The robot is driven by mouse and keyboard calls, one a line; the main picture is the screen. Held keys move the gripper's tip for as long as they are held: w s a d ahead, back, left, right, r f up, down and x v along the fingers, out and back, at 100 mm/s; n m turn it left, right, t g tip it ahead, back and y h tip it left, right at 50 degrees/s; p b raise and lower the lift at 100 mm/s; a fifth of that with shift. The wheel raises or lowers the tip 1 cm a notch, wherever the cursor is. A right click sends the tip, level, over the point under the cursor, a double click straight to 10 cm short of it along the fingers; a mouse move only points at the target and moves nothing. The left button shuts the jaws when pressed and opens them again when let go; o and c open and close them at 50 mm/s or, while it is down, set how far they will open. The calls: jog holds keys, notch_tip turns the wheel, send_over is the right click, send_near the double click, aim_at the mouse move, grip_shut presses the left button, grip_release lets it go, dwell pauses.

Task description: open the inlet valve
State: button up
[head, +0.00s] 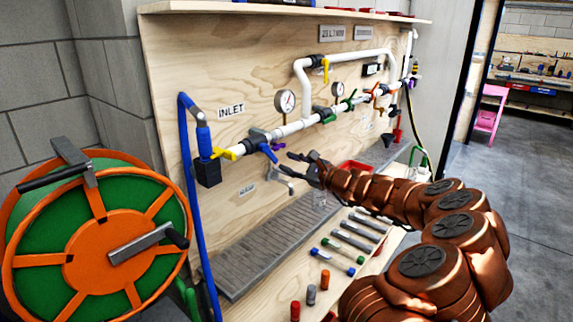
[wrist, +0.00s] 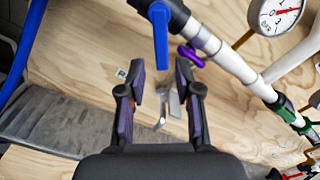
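The INLET sign (head: 231,110) is on the plywood board above the left end of the white pipe. I cannot tell which lever is the inlet valve's. My gripper (head: 298,168) is to the right of and slightly below the blue lever. In the wrist view, my gripper (wrist: 158,95) is open and empty, with the blue lever ahead, above its fingertips.
A grey metal tap-like part (head: 280,179) is beside my gripper and shows between the fingers in the wrist view. A purple lever (wrist: 191,54) and a gauge (head: 285,102) are close by. A grey grate (head: 265,245) lies below. A hose reel (head: 110,250) stands at left.

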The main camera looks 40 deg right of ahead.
aim_at(271, 155)
jog(key=m+p, duration=0.2)
jog(key=m, duration=0.1)
jog(key=shift+s+d+g+y, duration=0.2)
jog(key=shift+g+y, duration=0.1)
jog(key=c, duration=0.5)
jog(key=m+p, duration=0.1)
jog(key=m, duration=0.1)
jog(key=m+g+y+p, duration=0.1)
jog(key=m, duration=0.1)
jog(key=shift+s+a+f+p, duration=0.1)
jog(key=shift+s+f+p, duration=0.1)
jog(key=shift+s+p, duration=0.2)
grip_shut()
jog(key=w+a+f+m+g+y+p, duration=0.1)
jog(key=w+a+f+m+g+p, duration=0.1)
jog(key=w+m+p, duration=0.4)
jog(key=shift+w+m+y+p, duration=0.4)
jog(key=shift+m+p, duration=0.6)
